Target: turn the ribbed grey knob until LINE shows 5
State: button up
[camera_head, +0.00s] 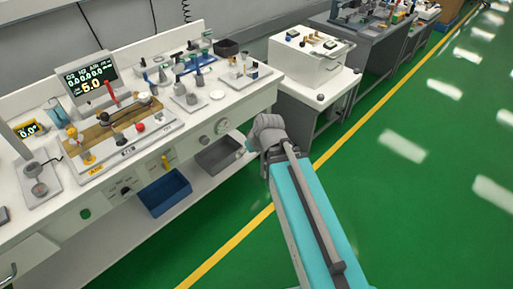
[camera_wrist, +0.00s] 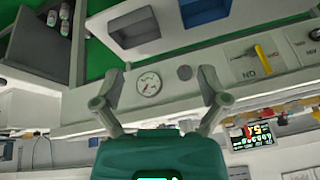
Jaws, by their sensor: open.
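A small round grey knob (camera_wrist: 184,72) sits on the white panel in the wrist view, beside a round dial gauge (camera_wrist: 148,85). In the head view the knob (camera_head: 204,140) is on the bench's front panel, next to the gauge (camera_head: 221,126). Its ribs are too small to make out. My gripper (camera_wrist: 158,84) is open and empty, its two fingers spread with the gauge and knob showing between them, apart from both. In the head view my arm mostly hides the gripper.
A blue bin (camera_head: 165,192) and a grey bin (camera_head: 219,153) stand below the panel. A yellow handle (camera_wrist: 262,59) sticks out of the panel in the wrist view. Glassware and tools crowd the bench top. The green floor on the right is clear.

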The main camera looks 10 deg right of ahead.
jog(key=shift+s+d+r+m+g+h+p, duration=0.3)
jog(key=shift+s+d+r+p, duration=0.15)
jog(key=shift+s+d+p, duration=0.15)
jog(key=shift+s+d+r+m+g+h+p, duration=0.2)
jog(key=shift+s+d+r+m+g+p, duration=0.1)
jog(key=shift+s+d+r+p, duration=0.3)
jog(key=shift+w+f, duration=0.15)
jog(key=s+d+r+m+g+h+p, duration=0.2)
jog(key=s+d+r+p, duration=0.2)
jog(key=d+p, duration=0.1)
jog(key=shift+s+r+m+g, duration=0.15)
jog(key=shift+r+m+g, duration=0.1)
jog(key=shift+m+g, duration=0.05)
dwell(1.7)
